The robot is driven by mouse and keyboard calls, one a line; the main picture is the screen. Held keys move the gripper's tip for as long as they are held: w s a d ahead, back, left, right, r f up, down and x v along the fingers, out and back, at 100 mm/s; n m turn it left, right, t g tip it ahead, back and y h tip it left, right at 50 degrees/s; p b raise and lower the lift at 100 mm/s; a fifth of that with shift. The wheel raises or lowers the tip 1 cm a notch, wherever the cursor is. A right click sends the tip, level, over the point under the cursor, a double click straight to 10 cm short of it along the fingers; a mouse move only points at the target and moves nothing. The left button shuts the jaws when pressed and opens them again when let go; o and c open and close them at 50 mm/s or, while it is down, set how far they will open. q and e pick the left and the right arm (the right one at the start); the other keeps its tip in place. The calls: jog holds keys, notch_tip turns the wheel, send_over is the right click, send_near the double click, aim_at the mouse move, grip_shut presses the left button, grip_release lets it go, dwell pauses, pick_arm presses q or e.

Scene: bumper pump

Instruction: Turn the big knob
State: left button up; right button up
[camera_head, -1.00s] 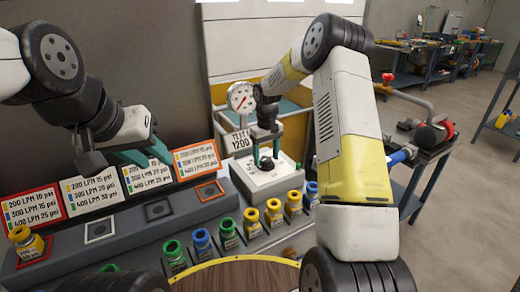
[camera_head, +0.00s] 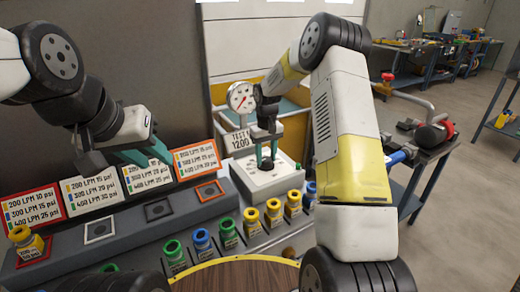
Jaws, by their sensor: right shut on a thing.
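The big knob (camera_head: 267,163) is a dark round piece on top of a white test block (camera_head: 250,180), below the pressure gauge (camera_head: 241,97). My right gripper (camera_head: 267,155) points down over the block, with its teal fingers around the knob and shut on it. The fingers and wrist hide part of the knob. My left gripper (camera_head: 145,155) hangs at the left in front of the sign row, away from the block. Its teal fingers show from the side, and I cannot tell whether they are open or shut.
Several yellow, blue and green bottles (camera_head: 272,213) stand in a row before the block. A grey ledge (camera_head: 130,235) with square pads and label signs (camera_head: 94,190) runs along the left. A round wooden surface (camera_head: 235,277) lies in front. A pump cart (camera_head: 430,140) stands at right.

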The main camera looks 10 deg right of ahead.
aim_at(266, 159)
jog(key=m, duration=0.6)
jog(key=shift+m, duration=0.4)
jog(key=m, duration=0.6)
jog(key=shift+m, duration=0.4)
jog(key=o, duration=1.3)
jog(key=shift+o, duration=0.2)
jog(key=shift+r, duration=3.95)
jog(key=shift+r, duration=0.1)
